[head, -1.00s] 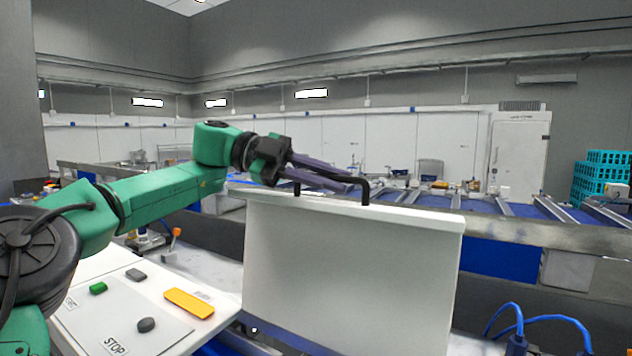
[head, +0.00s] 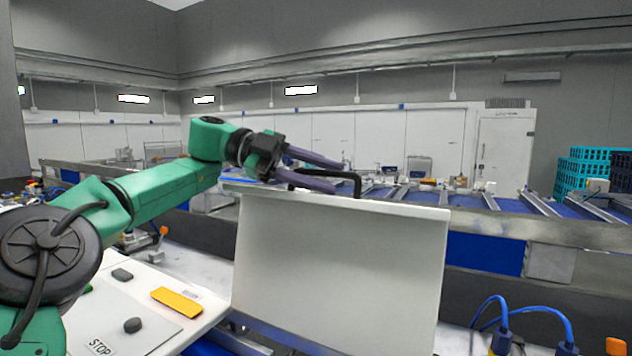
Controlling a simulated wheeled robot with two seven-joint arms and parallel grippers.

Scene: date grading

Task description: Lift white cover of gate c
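The white cover (head: 335,265) is a large upright panel in the middle of the head view. A black handle (head: 357,185) stands on its top edge. My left gripper (head: 338,178) is at the handle, with its two purple fingers spread apart. One finger shows above the handle bar and the other below it. I cannot tell whether either finger touches the bar. No gate label shows. My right gripper is not in view.
A control panel (head: 150,325) with a STOP label and an orange-yellow bar (head: 176,302) is at the lower left. Blue cables (head: 540,319) loop at the lower right. Blue conveyors (head: 483,253) lie behind the cover, and teal crates (head: 580,174) stand at the far right.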

